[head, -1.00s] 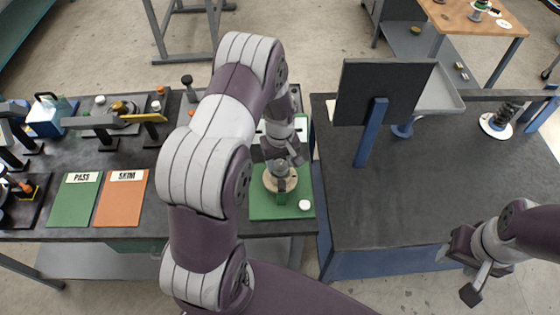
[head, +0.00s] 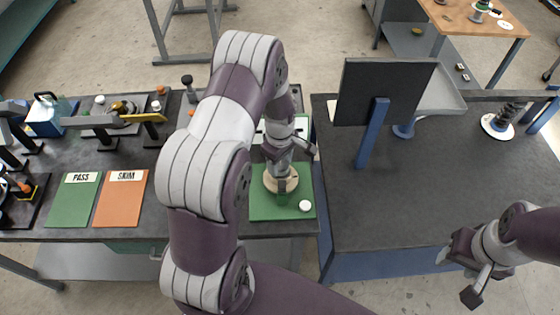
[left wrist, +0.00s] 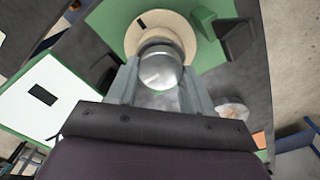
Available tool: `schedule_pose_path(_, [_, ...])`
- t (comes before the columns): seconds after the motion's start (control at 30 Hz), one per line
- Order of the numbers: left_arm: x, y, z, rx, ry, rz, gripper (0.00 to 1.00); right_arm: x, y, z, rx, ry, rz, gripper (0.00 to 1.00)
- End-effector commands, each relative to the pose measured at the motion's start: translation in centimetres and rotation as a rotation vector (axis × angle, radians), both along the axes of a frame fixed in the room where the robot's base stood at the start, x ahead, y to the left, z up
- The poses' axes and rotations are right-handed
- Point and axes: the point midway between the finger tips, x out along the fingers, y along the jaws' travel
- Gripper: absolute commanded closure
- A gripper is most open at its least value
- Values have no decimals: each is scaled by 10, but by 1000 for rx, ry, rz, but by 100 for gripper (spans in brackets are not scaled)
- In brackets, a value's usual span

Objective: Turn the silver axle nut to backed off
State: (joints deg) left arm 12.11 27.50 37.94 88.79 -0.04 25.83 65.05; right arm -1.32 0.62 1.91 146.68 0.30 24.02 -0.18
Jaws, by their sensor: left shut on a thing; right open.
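The silver axle nut (left wrist: 160,70) is a round shiny metal piece in the left wrist view, over a cream round disc (left wrist: 186,37) on a green board (left wrist: 105,22). My left gripper (left wrist: 160,85) is shut on the nut, one finger at each side of it. In the head view my left gripper (head: 278,178) points down at the cream disc (head: 268,184) on the green board (head: 262,208), and the nut itself is hidden there. My right gripper (head: 468,270) is open and empty at the lower right, in front of the right table's edge.
Green PASS (head: 73,205) and orange SKIM (head: 121,204) mats lie at left. A dark panel (head: 384,88) on a blue post stands at right, and a spring on a white base (head: 497,126) is at far right. The right table's middle is clear.

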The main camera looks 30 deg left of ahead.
Motion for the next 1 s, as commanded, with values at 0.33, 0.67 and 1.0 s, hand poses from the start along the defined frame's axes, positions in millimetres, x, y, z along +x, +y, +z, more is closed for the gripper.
schedule_pose_path(0.33, [1, 0, 1, 1, -4, 7, 80, 0, 0, 0, 0, 0, 0, 51])
schedule_pose_path(0.67, [1, 0, 1, 1, -2, 5, 24, 0, 0, 0, 0, 0, 0, 51])
schedule_pose_path(1.0, [2, 0, 49, 2, -10, 5, 24, 0, 0, -17, 0, 0, 0, 51])
